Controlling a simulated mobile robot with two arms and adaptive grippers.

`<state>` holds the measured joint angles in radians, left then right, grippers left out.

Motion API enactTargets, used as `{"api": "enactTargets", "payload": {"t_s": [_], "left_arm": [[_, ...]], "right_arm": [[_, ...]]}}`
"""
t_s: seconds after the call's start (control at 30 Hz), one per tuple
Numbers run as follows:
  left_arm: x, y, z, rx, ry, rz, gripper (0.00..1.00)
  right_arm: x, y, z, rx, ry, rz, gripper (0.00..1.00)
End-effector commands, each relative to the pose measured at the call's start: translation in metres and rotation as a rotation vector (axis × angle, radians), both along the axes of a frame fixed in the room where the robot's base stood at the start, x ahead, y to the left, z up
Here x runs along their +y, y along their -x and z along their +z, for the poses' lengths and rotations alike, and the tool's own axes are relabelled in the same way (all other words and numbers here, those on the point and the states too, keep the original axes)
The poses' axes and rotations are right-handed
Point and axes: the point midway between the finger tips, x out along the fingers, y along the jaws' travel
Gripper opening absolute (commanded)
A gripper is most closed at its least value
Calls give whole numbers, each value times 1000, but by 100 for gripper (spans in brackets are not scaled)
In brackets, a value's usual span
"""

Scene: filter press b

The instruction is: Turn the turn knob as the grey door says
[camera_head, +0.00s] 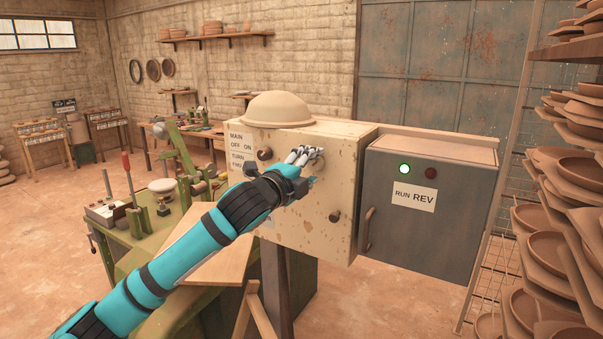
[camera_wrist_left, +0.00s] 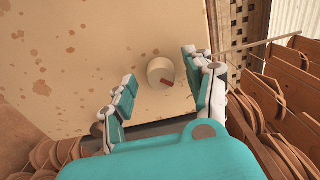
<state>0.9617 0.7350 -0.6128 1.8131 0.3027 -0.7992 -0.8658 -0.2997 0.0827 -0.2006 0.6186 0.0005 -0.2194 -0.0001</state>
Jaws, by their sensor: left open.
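The grey door (camera_head: 425,225) carries a label (camera_head: 414,197) reading "RUN REV". My left gripper (camera_head: 304,156) is open at the box's front. In the left wrist view, a pale round knob (camera_wrist_left: 158,70) with a reddish mark pointing to the lower right lies between the open fingers (camera_wrist_left: 162,73), with gaps on both sides. My right gripper is not in view.
The door has a lit green lamp (camera_head: 404,168), a dark red lamp (camera_head: 431,173) and a handle (camera_head: 368,230). Racks of clay plates (camera_head: 570,210) stand at the right.

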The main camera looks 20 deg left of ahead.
Motion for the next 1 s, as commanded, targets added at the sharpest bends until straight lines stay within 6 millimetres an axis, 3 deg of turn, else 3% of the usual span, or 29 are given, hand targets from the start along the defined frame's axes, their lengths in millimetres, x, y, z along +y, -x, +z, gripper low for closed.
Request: {"api": "enactTargets", "payload": {"t_s": [0.53, 0.7, 1.0], "left_arm": [[16, 99, -1, 2, -4, 2, 54], [18, 113, -1, 2, -2, 0, 54], [18, 115, -1, 2, -1, 1, 54]], "right_arm": [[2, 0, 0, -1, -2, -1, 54], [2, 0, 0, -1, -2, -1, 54], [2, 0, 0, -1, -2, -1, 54]]}}
